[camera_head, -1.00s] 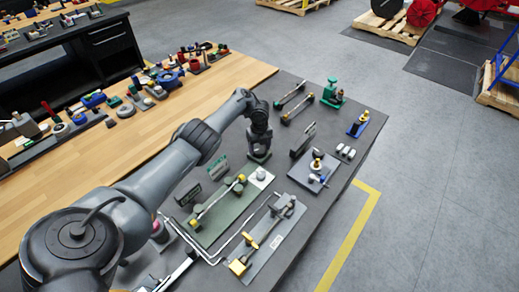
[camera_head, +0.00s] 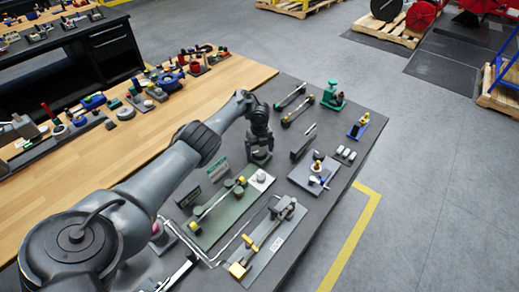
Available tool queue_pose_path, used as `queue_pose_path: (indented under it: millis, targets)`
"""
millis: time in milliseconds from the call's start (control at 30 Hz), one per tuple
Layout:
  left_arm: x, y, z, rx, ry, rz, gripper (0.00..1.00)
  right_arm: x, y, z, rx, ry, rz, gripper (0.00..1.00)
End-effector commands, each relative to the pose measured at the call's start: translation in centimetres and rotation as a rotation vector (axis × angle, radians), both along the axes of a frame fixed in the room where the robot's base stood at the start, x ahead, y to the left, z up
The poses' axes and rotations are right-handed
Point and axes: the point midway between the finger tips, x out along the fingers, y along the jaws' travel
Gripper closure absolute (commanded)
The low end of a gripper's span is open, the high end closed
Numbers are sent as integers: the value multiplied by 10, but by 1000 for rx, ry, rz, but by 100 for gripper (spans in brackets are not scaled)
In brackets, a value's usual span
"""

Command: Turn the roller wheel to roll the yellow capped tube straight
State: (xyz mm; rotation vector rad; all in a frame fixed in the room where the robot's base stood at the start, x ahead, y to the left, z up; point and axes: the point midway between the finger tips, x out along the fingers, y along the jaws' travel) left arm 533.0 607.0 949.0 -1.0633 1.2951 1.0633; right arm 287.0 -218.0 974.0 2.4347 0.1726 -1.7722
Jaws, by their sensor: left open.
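A yellow-capped tube (camera_head: 216,204) lies on a green board (camera_head: 228,217) on the dark bench mat, running diagonally between end supports. A grey round knob (camera_head: 261,177), which looks like the roller wheel, sits on a pale plate at the board's upper right end. My left gripper (camera_head: 259,160) points down, open and empty, just beyond that knob in the picture. Its fingers appear apart from the knob, but their height above it is hard to judge. Whether the tube is straight is too small to tell. My right gripper is not in view.
A grey board (camera_head: 264,248) with a brass-ended bar stands right of the green board. Other fixtures, including a green one (camera_head: 333,96), stand farther back. Wooden worktop (camera_head: 110,155) lies left, holding several parts along its far edge.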

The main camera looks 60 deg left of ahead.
Motion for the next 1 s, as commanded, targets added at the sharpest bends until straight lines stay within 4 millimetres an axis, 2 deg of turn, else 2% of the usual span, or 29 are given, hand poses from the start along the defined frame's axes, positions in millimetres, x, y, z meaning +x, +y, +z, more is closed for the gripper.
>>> queue_pose_path:
  millis: [267, 567, 733, 1000]
  targets:
    - [0, 0, 9, 0, -1, -1, 8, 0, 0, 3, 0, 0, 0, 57]
    - [0, 1, 58, 3, -2, 0, 8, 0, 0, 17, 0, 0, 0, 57]
    - [0, 1, 90, 1, -1, 1, 8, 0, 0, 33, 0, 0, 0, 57]
    - [0, 0, 107, 0, 1, 0, 8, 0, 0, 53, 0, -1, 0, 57]
